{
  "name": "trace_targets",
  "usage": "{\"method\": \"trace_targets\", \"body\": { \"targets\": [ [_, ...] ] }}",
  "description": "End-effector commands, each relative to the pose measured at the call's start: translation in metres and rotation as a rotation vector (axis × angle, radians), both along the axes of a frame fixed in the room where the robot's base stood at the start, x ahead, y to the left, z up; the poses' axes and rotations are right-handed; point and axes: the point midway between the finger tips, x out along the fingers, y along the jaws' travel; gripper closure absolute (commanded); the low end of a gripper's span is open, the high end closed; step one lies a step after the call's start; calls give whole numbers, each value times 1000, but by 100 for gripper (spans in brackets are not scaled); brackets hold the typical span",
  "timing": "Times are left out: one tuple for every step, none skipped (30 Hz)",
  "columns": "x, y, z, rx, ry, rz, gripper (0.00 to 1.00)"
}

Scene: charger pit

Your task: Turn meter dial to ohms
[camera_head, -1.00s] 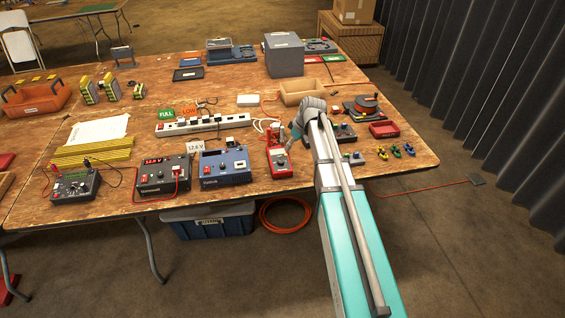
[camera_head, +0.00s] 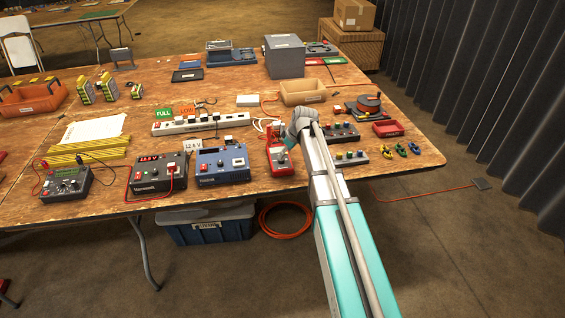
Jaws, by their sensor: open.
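A red handheld meter (camera_head: 281,168) lies near the front edge of the wooden table, right of the blue box-shaped device. My gripper (camera_head: 285,146) is open and is over the upper part of the meter, coming in from the upper right. My gripper covers part of the meter's face, so its dial and pointer setting cannot be made out. I cannot tell whether the fingertips touch the meter.
A blue device (camera_head: 222,166), a dark device with a red display (camera_head: 157,174) and a white power strip (camera_head: 200,123) are to the left. Several small coloured clips (camera_head: 401,150) and a red tray (camera_head: 387,129) lie to the right. Red cable (camera_head: 285,220) is coiled on the floor.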

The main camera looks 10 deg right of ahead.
Motion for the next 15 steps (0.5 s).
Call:
{"method": "trace_targets", "body": {
  "targets": [
    [2,1,-8,0,0,0,29],
    [2,2,-10,0,0,0,29],
    [3,3,-13,0,0,0,29],
    [4,3,-15,0,0,0,29],
    [5,4,-18,0,0,0,29],
    [5,5,-20,0,0,0,29],
    [6,5,-22,0,0,-1,29],
    [7,6,-24,0,0,-1,29],
    [7,6,-27,0,0,-1,29],
    [8,7,-29,0,0,-1,29],
    [8,7,-30,0,0,-1,29],
    [9,8,-32,0,0,-1,29],
    [9,8,-33,0,0,-1,29],
    [10,9,-34,0,0,-1,29],
    [10,9,-36,0,0,-1,29]
  ]
}}
